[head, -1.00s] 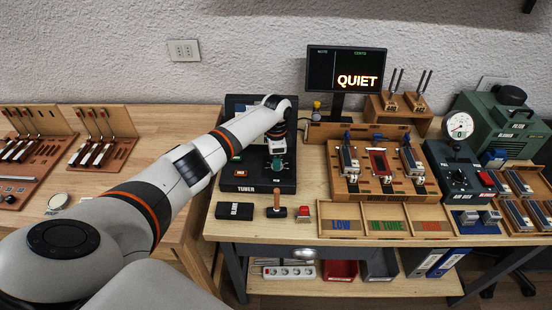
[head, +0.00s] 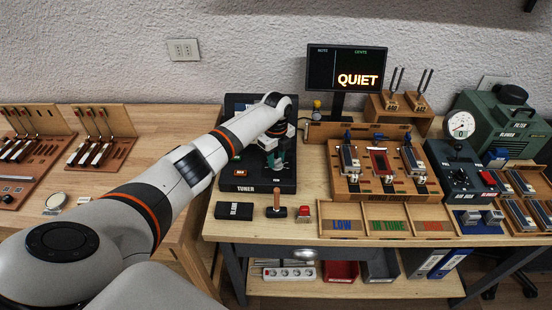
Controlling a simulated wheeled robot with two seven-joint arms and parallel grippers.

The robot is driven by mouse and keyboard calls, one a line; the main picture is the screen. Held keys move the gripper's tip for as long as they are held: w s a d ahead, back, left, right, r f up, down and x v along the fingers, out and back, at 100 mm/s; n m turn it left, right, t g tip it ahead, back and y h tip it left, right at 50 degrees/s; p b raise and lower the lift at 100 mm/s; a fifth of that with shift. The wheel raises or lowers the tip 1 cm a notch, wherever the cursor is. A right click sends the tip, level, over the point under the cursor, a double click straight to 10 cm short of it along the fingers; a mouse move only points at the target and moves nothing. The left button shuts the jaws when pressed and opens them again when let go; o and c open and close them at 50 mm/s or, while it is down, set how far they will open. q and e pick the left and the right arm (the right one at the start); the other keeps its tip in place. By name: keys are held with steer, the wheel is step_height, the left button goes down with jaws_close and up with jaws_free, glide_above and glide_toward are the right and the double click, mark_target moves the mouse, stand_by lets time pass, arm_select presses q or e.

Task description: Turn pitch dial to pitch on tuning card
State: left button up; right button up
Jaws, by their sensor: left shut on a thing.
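The black tuner box (head: 256,188) sits on the bench at the centre, with a red-orange button (head: 238,170) on its left side. My left gripper (head: 276,158) points down at the tuner panel, shut on the pitch dial (head: 277,166), a small greenish knob mostly hidden by the fingers. My forearm covers part of the tuner's panel. The dial's pointer and markings are too small to read. I cannot pick out the tuning card. The monitor (head: 346,68) behind reads QUIET under its NOTE and CENTS headings. My right gripper is not in view.
A black block (head: 235,211), a small hammer (head: 276,205) and a red-topped piece (head: 304,212) lie before the tuner. Right of it stand a wooden key rack (head: 345,188), labelled trays (head: 340,226), a gauge (head: 461,125) and a green machine (head: 505,125).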

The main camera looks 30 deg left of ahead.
mark_target(278, 160)
arm_select(q)
steer(key=m, duration=0.3)
steer(key=m+b, duration=0.1)
steer(key=m, duration=0.1)
steer(key=shift+w+r+m, duration=0.1)
steer(key=shift+w+m, duration=0.1)
steer(key=shift+m, duration=0.2)
steer(key=m+b, duration=0.1)
steer(key=m, duration=0.4)
steer(key=shift+d, duration=0.1)
steer(key=o, duration=1)
steer(key=shift+c, duration=0.2)
step_height(278, 160, up, 12)
steer(key=b, duration=0.2)
steer(key=shift+d, duration=0.1)
